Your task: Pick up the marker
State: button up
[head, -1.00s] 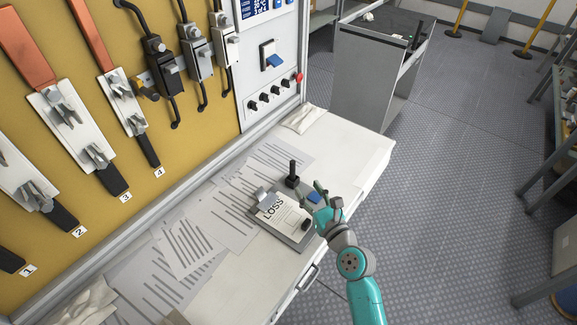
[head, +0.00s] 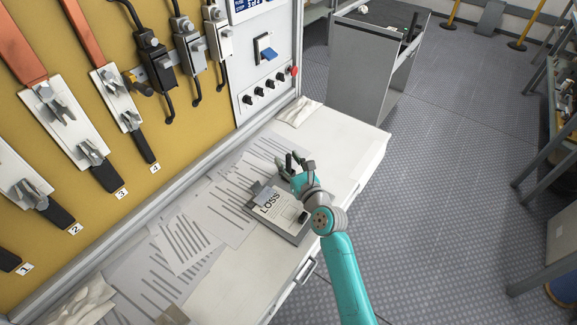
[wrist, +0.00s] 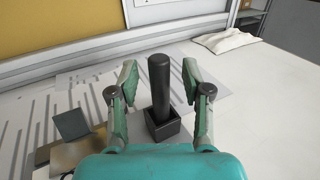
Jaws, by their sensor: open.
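The marker (wrist: 159,85) is a black cylinder standing upright in a small dark square holder (wrist: 162,124) on the white table. My gripper (wrist: 158,80) is open, with its two green-grey fingers on either side of the marker. No clear contact shows between the fingers and the marker. In the head view the marker (head: 289,162) shows between the fingers of my gripper (head: 288,166). The holder is mostly hidden there behind my gripper.
A clipboard (head: 285,225) with a sheet headed "LOSS" lies just left of my gripper. Papers (head: 185,240) cover the table's left part. A folded cloth (head: 299,112) lies at the far end. The table's right side (head: 345,145) is bare.

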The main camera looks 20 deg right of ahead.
grip_shut()
notch_tip(320, 180, up, 10)
jog(key=shift+r, duration=0.1)
dwell(0.7)
